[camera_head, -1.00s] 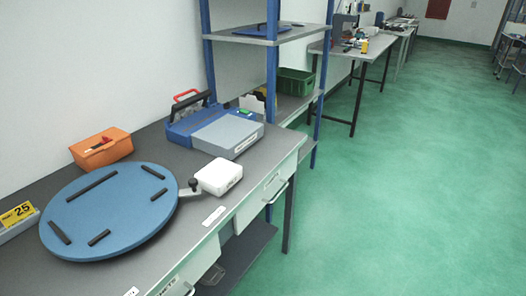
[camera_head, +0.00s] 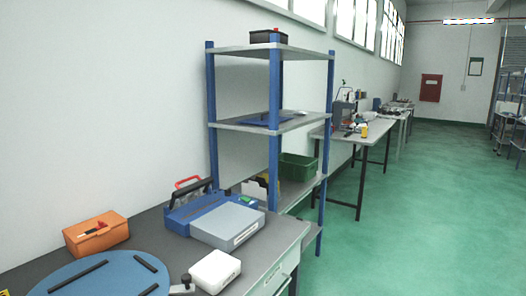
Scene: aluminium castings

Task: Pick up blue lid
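No thing here is plainly a lid. A flat dark blue piece (camera_head: 262,119) lies on the middle shelf of the blue-posted rack; it is small and its shape is hard to tell. A large round blue disc (camera_head: 75,281) with black bars on top lies on the near bench, cut off by the bottom edge. Neither of my grippers shows in the head view.
The near bench (camera_head: 150,231) also holds an orange box (camera_head: 97,236), a blue and grey case (camera_head: 226,222) and a white box (camera_head: 216,270). The rack (camera_head: 272,57) bears a black bin (camera_head: 268,36) on top and a green crate (camera_head: 298,167) low down. Green floor (camera_head: 410,215) is open at right.

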